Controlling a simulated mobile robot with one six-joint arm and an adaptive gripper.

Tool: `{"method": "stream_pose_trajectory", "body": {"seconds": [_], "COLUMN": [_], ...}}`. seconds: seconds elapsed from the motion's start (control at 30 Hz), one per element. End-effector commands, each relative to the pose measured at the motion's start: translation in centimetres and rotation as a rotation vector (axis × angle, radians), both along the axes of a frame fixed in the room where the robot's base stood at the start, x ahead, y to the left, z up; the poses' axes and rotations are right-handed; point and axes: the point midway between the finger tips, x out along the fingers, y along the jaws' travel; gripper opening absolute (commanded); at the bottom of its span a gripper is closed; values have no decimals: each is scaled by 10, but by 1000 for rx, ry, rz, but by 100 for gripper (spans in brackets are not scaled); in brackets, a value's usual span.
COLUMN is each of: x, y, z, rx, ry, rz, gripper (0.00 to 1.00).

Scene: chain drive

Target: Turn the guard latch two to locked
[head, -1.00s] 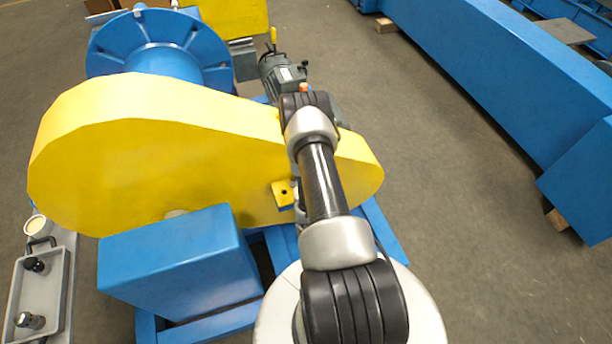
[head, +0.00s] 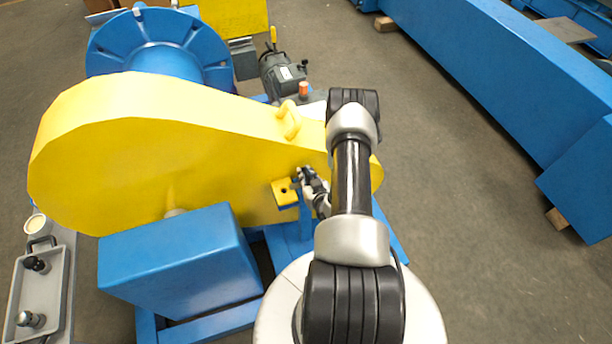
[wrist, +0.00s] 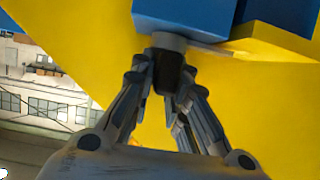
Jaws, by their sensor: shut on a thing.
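The large yellow guard (head: 150,150) covers the chain drive and fills much of the wrist view (wrist: 60,25). My gripper (head: 303,174) is low at the guard's front right side in the head view. In the wrist view my gripper (wrist: 167,80) is shut on a dark latch piece (wrist: 167,72), with fingers on both sides. A grey round collar (wrist: 166,41) sits just above this piece, against a blue block (wrist: 185,14). I cannot read the latch's angle or any marking. A yellow lug with a dark hole (head: 284,193) is left of my gripper.
A blue box (head: 175,260) stands in front of the guard. A yellow handle (head: 290,121) rises from the guard's top. A grey motor (head: 283,75) is behind it. A grey tray (head: 40,295) lies at lower left. Open floor (head: 460,200) is on the right.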

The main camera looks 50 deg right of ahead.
Motion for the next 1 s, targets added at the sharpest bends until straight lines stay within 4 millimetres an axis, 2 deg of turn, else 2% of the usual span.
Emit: {"method": "stream_pose_trajectory", "body": {"seconds": [0.07,0.1,0.2,0.57,1.0], "x": [0,0,0,-2,-55], "y": [0,0,0,1,28], "z": [0,0,0,1,25], "rx": [-1,-1,0,0,2], "ry": [2,2,1,1,3], "rz": [1,1,0,-1,-2], "gripper": [0,16,23,23,23]}}
